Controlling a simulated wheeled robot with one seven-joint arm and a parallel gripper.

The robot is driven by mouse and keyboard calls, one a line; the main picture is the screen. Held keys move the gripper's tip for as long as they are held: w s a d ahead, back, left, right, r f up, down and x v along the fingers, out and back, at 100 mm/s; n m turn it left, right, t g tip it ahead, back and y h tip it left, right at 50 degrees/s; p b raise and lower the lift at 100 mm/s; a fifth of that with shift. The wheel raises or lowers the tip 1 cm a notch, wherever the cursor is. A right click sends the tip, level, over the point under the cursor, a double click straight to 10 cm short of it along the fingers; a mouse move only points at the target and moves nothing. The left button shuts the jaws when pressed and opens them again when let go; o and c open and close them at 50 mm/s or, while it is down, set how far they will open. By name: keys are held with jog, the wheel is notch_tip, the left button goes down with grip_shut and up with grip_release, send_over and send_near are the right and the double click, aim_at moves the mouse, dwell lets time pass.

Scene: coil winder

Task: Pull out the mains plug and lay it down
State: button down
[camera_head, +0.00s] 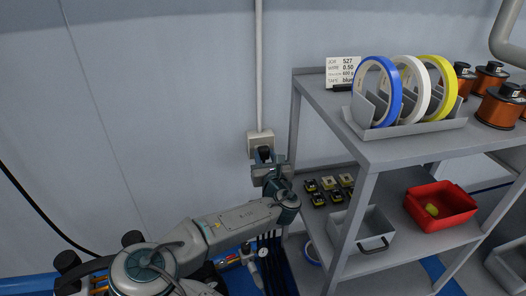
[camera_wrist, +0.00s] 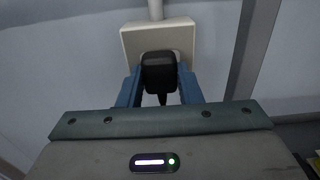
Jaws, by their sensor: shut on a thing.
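The black mains plug (camera_wrist: 158,75) is between the two blue fingers of my gripper (camera_wrist: 160,88) in the wrist view, and the fingers are shut on it. The plug lies right against the front of the beige wall socket (camera_wrist: 130,40). I cannot tell whether its pins are fully in. In the head view the plug (camera_head: 263,153) shows as a small dark shape at the socket (camera_head: 260,137), with my gripper (camera_head: 264,162) just below it. A dark cord stub hangs below the plug in the wrist view.
A grey shelf unit (camera_head: 420,146) stands close on the right. It carries blue, white and yellow tape rolls (camera_head: 440,88), copper spools (camera_head: 499,106), a red bin (camera_head: 440,207) and a grey bin (camera_head: 364,228). A conduit (camera_head: 259,60) runs up from the socket. The wall on the left is clear.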

aim_at(265, 155)
jog(key=shift+v, duration=2.3)
